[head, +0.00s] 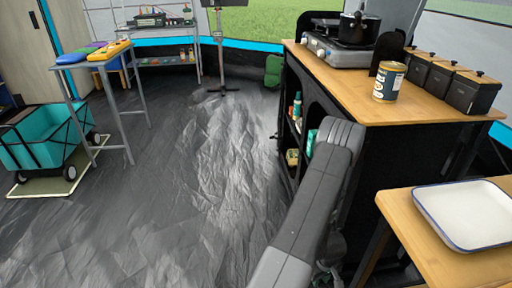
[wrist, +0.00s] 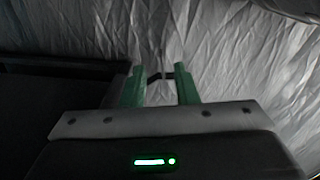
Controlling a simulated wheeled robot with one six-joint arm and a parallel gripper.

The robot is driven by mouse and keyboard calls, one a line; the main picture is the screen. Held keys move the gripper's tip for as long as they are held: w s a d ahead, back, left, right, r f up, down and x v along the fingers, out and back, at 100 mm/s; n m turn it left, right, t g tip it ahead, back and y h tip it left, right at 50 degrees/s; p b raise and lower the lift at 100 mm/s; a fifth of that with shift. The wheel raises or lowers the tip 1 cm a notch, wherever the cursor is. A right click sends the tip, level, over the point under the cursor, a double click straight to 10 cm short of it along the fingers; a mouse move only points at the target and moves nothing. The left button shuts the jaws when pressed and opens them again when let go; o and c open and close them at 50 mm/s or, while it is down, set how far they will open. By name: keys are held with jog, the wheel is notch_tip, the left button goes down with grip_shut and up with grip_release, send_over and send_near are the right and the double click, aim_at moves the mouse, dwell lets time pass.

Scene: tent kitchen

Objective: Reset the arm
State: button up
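My gripper (wrist: 160,78) shows in the wrist view with two green fingers standing apart and nothing between them. Beyond the fingers is wrinkled grey fabric flooring. In the head view my arm rises from the bottom middle and bends down beside the black kitchen unit (head: 400,150).
The unit's wooden top holds a can (head: 389,82), a stove (head: 335,50) with a black pot (head: 358,27), and several black canisters. A white tray (head: 468,214) lies on a wooden table at right. A teal wagon (head: 45,137) stands left. The middle floor is clear.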

notch_tip(320, 180, down, 4)
jog(key=b, duration=0.2)
jog(key=shift+f+b, duration=0.1)
jog(key=shift+b, duration=0.3)
jog(key=shift+w+a+r+m, duration=0.25)
jog(key=shift+w+a+m, duration=0.15)
jog(key=shift+a, duration=0.15)
jog(key=shift+s, duration=0.1)
